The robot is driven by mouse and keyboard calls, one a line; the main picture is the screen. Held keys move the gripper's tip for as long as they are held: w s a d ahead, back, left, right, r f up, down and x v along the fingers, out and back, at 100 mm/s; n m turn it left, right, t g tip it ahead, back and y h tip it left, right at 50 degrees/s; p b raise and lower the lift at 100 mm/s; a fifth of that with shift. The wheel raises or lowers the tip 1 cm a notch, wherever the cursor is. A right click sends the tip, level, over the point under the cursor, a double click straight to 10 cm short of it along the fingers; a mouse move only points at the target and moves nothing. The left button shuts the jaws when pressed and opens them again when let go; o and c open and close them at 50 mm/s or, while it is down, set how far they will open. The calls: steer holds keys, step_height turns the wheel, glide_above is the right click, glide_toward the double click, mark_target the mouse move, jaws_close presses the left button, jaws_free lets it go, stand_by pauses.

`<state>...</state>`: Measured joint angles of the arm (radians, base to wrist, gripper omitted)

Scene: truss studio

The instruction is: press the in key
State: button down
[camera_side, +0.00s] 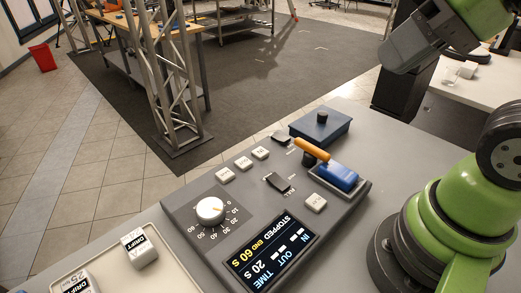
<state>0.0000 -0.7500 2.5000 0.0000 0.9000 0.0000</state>
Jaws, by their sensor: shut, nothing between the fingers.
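A grey control panel (240,215) lies on the table, seen with its lettering upside down. Three small white keys stand in a row along its far left side: a near one (225,175), a middle one (243,163) and a far one (260,152). The far key's small lettering looks like IN, but it is hard to read. A separate white key (316,202) sits nearer the screen. The screen (271,254) shows IN and OUT with dashes, TIME 20 S, STOPPED and END 60 S. My gripper (392,62) is shut and empty, high at the upper right, well clear of the panel.
The panel also carries a white dial (210,210), a dark rocker switch (278,182) and a blue lever block with an orange handle (312,150). A blue box with a black knob (321,127) stands behind. A tray (165,262) with white DRIFT blocks (139,248) is at lower left.

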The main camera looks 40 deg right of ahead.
stand_by(0.4)
steer(key=m+t+h, duration=0.1)
steer(key=m+t, duration=0.1)
steer(key=m, duration=0.2)
glide_above(263, 151)
step_height(263, 151, down, 16)
steer(key=shift+w, duration=0.1)
steer(key=shift+f, duration=0.1)
steer(key=shift+f, duration=4.35)
steer(key=shift+f, duration=0.15)
steer(key=shift+f, duration=0.25)
